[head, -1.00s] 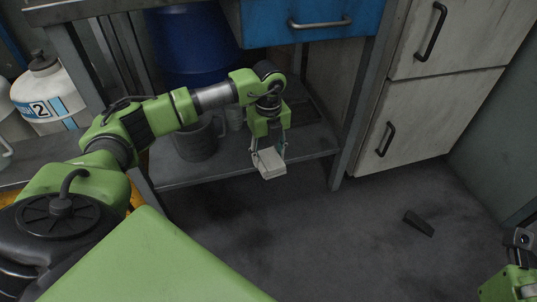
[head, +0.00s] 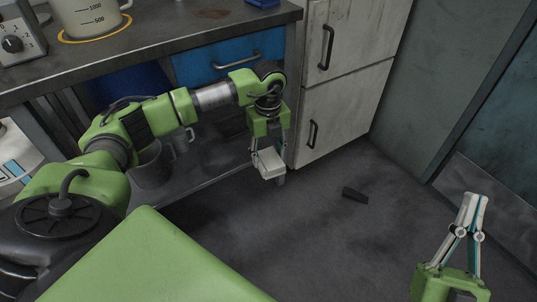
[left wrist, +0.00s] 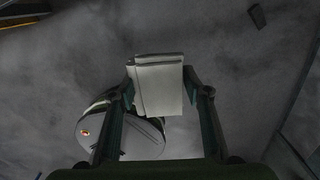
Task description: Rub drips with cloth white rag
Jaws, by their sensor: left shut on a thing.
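The white rag (head: 270,163) is a folded, flat pad. My left gripper (head: 268,150) is shut on it and holds it in the air in front of the workbench, below the bench top. In the left wrist view the rag (left wrist: 159,86) sits between the two fingers of the left gripper (left wrist: 162,92). A faint brownish patch (head: 213,14) lies on the bench top near its back; I cannot tell if it is the drips. My right gripper (head: 471,212) is raised at the lower right, its fingertips together and nothing seen between them.
The workbench (head: 140,47) carries a measuring jug (head: 88,17) and a dial box (head: 17,42). Below are a blue drawer (head: 215,61) and a shelf with a grey mug (head: 181,141). A pale cabinet (head: 335,75) stands right of it. A dark wedge (head: 355,195) lies on open floor.

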